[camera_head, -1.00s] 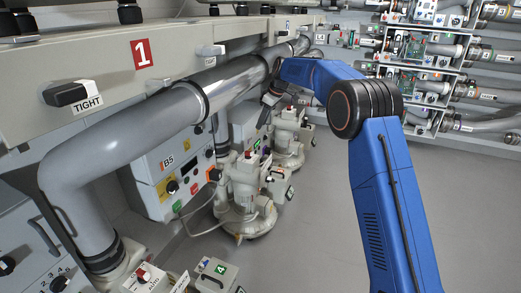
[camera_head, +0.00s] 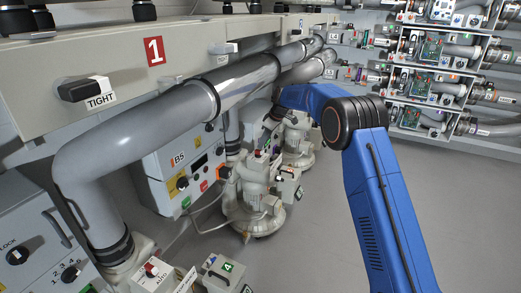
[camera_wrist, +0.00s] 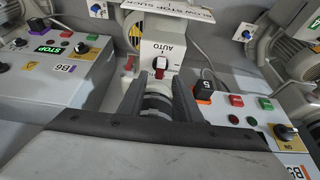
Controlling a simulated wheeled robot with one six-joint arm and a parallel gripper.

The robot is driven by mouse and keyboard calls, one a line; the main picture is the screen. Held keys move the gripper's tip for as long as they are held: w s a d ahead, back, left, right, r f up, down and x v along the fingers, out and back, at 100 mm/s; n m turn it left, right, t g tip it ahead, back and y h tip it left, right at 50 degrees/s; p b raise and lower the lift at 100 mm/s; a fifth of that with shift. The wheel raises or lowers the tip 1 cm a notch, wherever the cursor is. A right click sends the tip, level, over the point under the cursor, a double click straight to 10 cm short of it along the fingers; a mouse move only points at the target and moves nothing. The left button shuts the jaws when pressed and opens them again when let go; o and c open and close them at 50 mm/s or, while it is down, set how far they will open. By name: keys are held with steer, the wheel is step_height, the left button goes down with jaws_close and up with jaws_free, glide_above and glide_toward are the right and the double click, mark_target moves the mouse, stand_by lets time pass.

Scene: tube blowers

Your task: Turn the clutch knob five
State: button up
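Between and beyond the fingers are a dark ringed cylinder (camera_wrist: 156,106) and a white housing with a red and white AUTO switch (camera_wrist: 160,66). In the head view, an orange piece (camera_head: 223,172) shows at the side of the B5 box (camera_head: 180,170). My gripper is hidden there.
A box marked B6 (camera_wrist: 68,69) stands left of my gripper. The right box also carries red and green buttons and a black knob on yellow (camera_wrist: 284,132). A large grey pipe (camera_head: 140,140) and white blowers (camera_head: 255,205) line the left side. Floor on the right is clear.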

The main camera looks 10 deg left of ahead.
mark_target(259, 151)
steer(key=shift+x, duration=2.5)
steer(key=shift+c, duration=0.7)
jaws_close()
